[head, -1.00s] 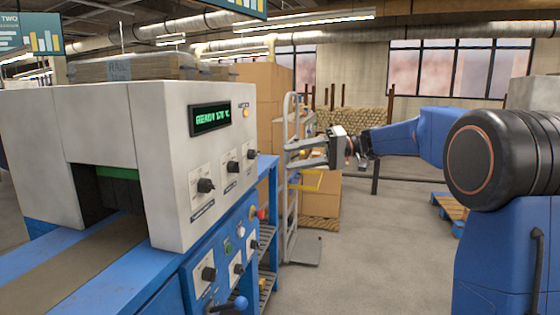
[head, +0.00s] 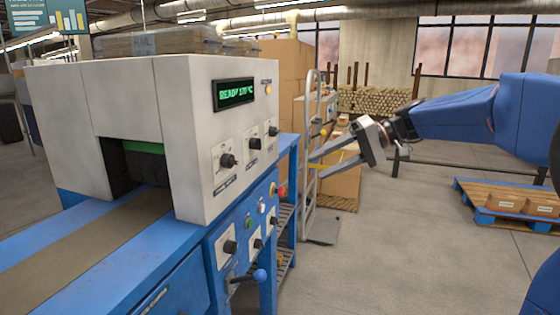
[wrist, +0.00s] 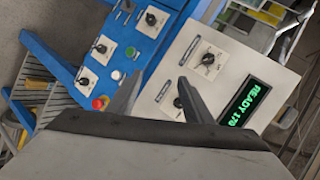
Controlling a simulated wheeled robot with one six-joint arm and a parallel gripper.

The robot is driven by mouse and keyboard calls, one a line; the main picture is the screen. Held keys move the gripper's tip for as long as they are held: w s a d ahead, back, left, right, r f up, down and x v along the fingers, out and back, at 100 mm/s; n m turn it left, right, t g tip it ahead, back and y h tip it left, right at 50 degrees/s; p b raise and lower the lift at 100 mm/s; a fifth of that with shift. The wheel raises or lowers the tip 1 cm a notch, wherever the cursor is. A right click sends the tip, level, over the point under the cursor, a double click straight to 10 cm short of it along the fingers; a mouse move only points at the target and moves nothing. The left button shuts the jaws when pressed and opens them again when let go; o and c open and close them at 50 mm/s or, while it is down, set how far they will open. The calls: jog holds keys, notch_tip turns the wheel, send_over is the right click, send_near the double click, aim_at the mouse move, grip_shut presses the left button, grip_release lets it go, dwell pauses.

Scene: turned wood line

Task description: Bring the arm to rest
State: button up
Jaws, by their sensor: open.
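My gripper (head: 317,166) is out in front of my blue arm, in the middle of the head view. Its two grey fingers point left and slightly down. They are apart with nothing between them. In the head view the fingertips appear just right of the white and blue machine (head: 192,150); how near they are to it in depth I cannot tell. In the wrist view my gripper (wrist: 158,90) shows two dark fingers spread apart, with the machine's knob panel (wrist: 150,62) behind them.
The machine has a green display (head: 234,93), knobs, a red button (head: 282,192) and a blue-knobbed lever (head: 260,275). A cart (head: 312,150) and cardboard boxes (head: 289,70) stand behind my gripper. A blue-edged pallet (head: 510,205) lies at the right. The grey floor (head: 400,260) between is clear.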

jog(key=s+d+f+m+t+h, duration=0.1)
jog(key=s+d+f+h, duration=0.3)
jog(key=s+f, duration=0.3)
jog(key=s+d+f+m+t+h, duration=0.1)
jog(key=s+d+f+h, duration=0.3)
jog(key=s, duration=0.9)
jog(key=s+d+f+m+t+h, duration=0.1)
jog(key=s+d+f+h, duration=0.3)
jog(key=s+d+f, duration=0.4)
notch_tip(320, 180, down, 4)
jog(key=shift+s+r+t, duration=0.1)
jog(key=shift+s+t, duration=0.6)
jog(key=shift+s, duration=0.55)
